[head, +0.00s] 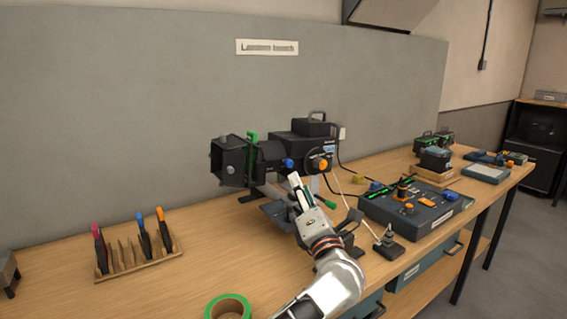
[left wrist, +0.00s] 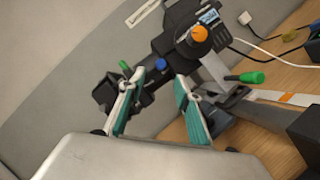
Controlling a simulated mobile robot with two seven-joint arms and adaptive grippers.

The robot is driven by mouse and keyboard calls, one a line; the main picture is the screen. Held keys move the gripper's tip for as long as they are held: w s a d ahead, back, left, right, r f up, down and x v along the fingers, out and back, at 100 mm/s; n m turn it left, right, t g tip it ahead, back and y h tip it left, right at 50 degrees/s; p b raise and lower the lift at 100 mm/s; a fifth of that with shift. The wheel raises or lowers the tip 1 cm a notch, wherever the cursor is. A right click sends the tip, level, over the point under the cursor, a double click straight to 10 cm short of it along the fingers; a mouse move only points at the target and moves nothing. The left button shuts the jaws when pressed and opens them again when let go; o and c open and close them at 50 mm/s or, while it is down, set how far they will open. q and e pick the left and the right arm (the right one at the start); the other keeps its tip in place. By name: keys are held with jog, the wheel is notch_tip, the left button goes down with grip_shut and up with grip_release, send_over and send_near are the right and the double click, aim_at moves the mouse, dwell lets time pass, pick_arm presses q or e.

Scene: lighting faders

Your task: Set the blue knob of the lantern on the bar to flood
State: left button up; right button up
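The black lantern (head: 270,156) is held above the wooden bench, its square front shutter facing left. Its blue knob (head: 288,163) sticks out low on the side of the barrel, and it also shows in the left wrist view (left wrist: 160,64). The knob's setting cannot be read. My left gripper (head: 297,180) is just below and in front of the blue knob. In the left wrist view its two teal-padded fingers (left wrist: 160,78) are apart with nothing between them. The blue knob appears just beyond the fingertips, between them; contact is not visible. My right gripper is not in view.
An orange knob (head: 323,165) and a green-handled lever (head: 330,203) are close to my left gripper. A control desk (head: 415,206) stands to the right. A rack (head: 138,260) with coloured-handled pieces and green tape (head: 228,306) are on the left and front bench.

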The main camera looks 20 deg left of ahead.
aim_at(291, 164)
pick_arm(q)
jog(key=shift+n+g, duration=0.4)
jog(key=shift+n, duration=0.1)
jog(key=shift+x, duration=4.55)
jog(key=shift+w+d+r, duration=0.1)
jog(key=shift+d+r, duration=0.05)
jog(key=shift+d, duration=0.05)
grip_shut()
